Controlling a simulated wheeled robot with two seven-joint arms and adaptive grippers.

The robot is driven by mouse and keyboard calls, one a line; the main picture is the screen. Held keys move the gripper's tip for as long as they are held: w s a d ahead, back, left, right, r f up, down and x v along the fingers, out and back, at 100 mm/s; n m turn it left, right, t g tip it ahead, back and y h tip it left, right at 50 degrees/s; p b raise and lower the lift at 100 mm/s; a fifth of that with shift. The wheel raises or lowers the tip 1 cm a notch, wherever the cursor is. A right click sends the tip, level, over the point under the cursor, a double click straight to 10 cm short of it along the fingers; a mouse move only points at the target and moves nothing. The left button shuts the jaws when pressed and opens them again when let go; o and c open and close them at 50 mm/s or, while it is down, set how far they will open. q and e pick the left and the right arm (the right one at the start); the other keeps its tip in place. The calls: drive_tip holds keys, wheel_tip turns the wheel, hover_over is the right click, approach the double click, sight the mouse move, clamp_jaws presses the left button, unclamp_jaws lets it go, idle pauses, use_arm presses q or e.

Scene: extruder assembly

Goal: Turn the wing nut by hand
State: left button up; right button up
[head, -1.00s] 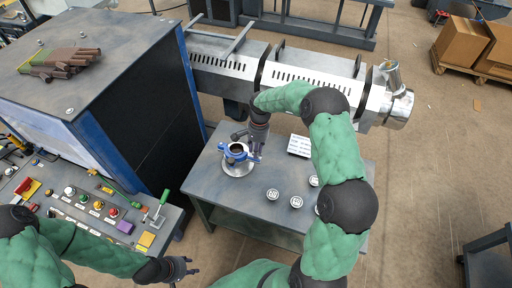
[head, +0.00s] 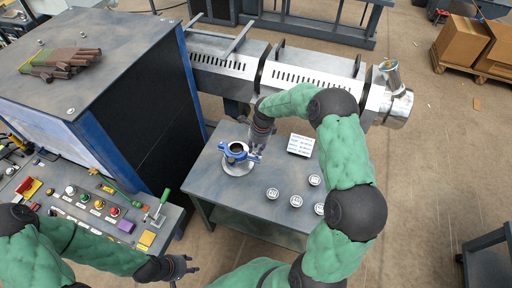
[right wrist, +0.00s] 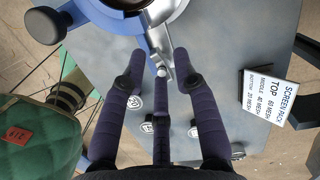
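A blue clamp (head: 237,151) sits around a dark-mouthed round metal fitting on the small grey table. In the right wrist view the clamp's blue body (right wrist: 112,24) and a silver bolt end, apparently with the wing nut (right wrist: 162,71), show at the top centre. My right gripper (right wrist: 156,76) is open, its dark fingers spread on either side of this silver piece; contact is not clear. In the head view my right gripper (head: 256,148) reaches down at the clamp's right side. My left gripper (head: 187,268) is low at the bottom left, away from the clamp; its opening is unclear.
A white screen pack card (head: 300,145) stands on the grey table (head: 222,185), with several small round labelled pieces (head: 296,201) near its front. A control panel (head: 75,210) is at the left. The metal extruder barrel (head: 310,75) runs behind.

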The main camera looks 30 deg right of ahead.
drive_tip(key=shift+m, duration=0.3)
